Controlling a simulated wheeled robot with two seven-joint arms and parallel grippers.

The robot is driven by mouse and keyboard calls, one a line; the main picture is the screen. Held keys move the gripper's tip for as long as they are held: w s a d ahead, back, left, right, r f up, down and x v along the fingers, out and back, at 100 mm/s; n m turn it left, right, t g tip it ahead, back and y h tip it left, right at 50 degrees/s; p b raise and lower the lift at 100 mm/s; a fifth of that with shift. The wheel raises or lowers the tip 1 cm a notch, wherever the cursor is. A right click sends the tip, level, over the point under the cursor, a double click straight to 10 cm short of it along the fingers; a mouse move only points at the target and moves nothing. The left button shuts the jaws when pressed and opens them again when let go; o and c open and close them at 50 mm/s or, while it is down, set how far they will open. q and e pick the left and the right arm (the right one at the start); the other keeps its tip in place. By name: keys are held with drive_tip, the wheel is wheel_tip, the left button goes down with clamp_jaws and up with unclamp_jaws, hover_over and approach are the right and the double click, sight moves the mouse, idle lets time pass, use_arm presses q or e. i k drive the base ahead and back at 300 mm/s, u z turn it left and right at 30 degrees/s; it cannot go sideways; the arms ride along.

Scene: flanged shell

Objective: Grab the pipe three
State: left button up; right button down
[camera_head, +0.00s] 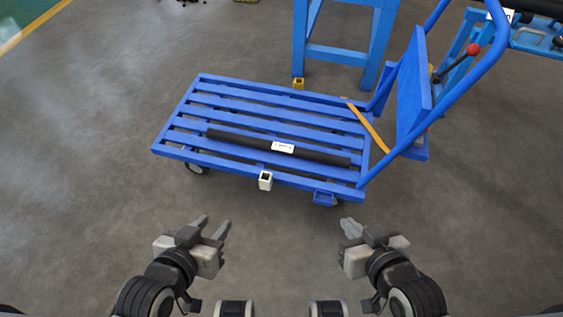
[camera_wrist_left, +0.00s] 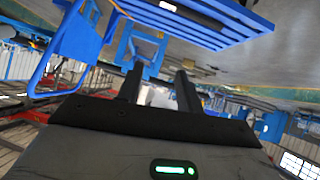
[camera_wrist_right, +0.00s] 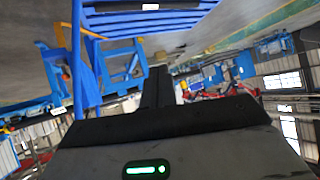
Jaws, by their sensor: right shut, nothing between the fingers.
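A long black pipe (camera_head: 236,139) with a white label lies across the slatted deck of a blue cart (camera_head: 207,98) in the head view. Its label also shows in the left wrist view (camera_wrist_left: 168,6) and the right wrist view (camera_wrist_right: 150,6). My left gripper (camera_head: 216,224) is open and empty, in front of the cart's near left side. My right gripper (camera_head: 348,226) is shut and empty, in front of the cart's near right side. Both grippers are apart from the pipe and the cart.
The cart's upright blue handle frame (camera_head: 413,85) stands at its right end, with an orange strap (camera_head: 368,126) by it. A blue stand (camera_head: 338,54) is behind the cart. A blue rack with a red-knobbed lever (camera_head: 473,49) is at the upper right. Grey floor at left is clear.

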sight(212, 133)
drive_tip(key=u, duration=0.8)
drive_tip(key=i, duration=1.25)
drive_tip(key=z, duration=0.45)
